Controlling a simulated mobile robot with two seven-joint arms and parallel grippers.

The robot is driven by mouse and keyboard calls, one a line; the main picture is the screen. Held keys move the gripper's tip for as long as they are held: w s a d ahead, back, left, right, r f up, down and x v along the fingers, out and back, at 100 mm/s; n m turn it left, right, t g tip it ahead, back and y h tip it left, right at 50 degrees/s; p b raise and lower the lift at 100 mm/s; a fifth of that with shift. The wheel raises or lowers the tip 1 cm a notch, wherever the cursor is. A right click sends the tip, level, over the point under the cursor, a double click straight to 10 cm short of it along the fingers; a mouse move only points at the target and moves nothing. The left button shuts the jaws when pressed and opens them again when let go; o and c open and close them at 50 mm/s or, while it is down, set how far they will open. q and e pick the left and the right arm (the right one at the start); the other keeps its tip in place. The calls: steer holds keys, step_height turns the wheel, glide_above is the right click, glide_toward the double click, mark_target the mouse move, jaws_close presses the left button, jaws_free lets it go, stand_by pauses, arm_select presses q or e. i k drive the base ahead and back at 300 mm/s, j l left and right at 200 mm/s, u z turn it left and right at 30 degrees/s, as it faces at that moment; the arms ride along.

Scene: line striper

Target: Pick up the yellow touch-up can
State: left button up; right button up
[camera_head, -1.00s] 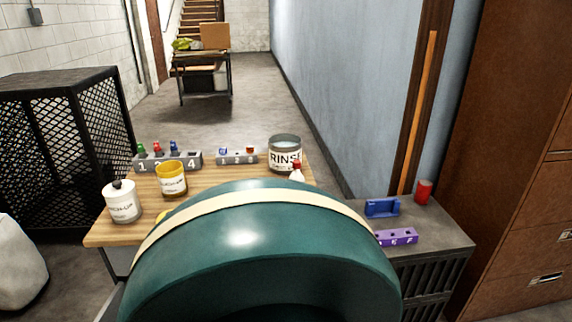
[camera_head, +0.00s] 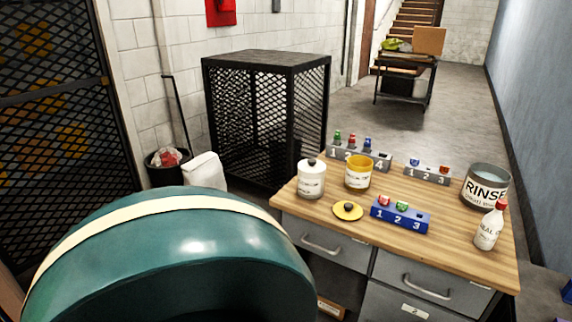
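The yellow touch-up can (camera_head: 359,174) stands upright on the wooden desk top, with its top open and a pale label on its front. A round yellow lid (camera_head: 347,211) with a dark knob lies flat on the desk in front of it. A white can with a dark knob on top (camera_head: 312,180) stands just left of the yellow can and also bears a label. Neither of my grippers is in view. A large dark green rounded shape with a cream band fills the lower left and hides what lies behind it.
The desk (camera_head: 462,240) also holds a blue numbered rack (camera_head: 400,217), two grey numbered racks (camera_head: 345,158) (camera_head: 427,174), a RINSE can (camera_head: 485,187) and a white bottle with red cap (camera_head: 489,228). A black mesh cage (camera_head: 265,120) stands behind left. Open floor lies beyond.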

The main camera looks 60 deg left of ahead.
mark_target(359, 169)
steer(key=u, duration=1.6)
